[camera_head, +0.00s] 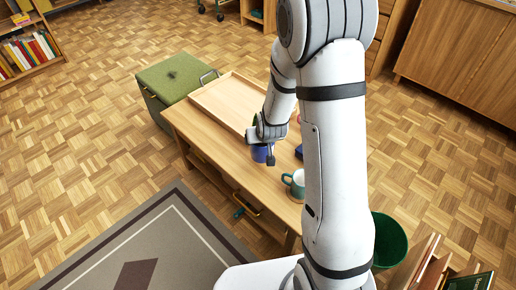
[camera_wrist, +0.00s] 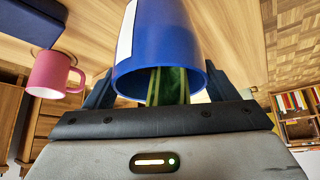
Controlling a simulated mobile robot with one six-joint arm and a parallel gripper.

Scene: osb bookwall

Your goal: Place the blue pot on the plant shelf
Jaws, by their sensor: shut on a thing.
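The blue pot (camera_head: 260,154) is held over the wooden table, partly hidden by my gripper (camera_head: 264,135). I cannot tell whether its base touches the tabletop. In the wrist view the blue pot (camera_wrist: 160,38) fills the upper middle, its open rim toward the camera, with green leaves inside and a white patch on its side. The dark fingers of my gripper (camera_wrist: 158,88) sit on both sides of the pot, shut on it. I cannot make out for certain which piece of furniture is the plant shelf.
The table (camera_head: 222,150) bears a wooden tray (camera_head: 205,97), a teal mug (camera_head: 296,183) and a dark blue item (camera_head: 299,152). A pink mug (camera_wrist: 52,75) shows in the wrist view. A green-topped box (camera_head: 175,76) stands behind; a green bin (camera_head: 389,240) stands right. Floor at left is open.

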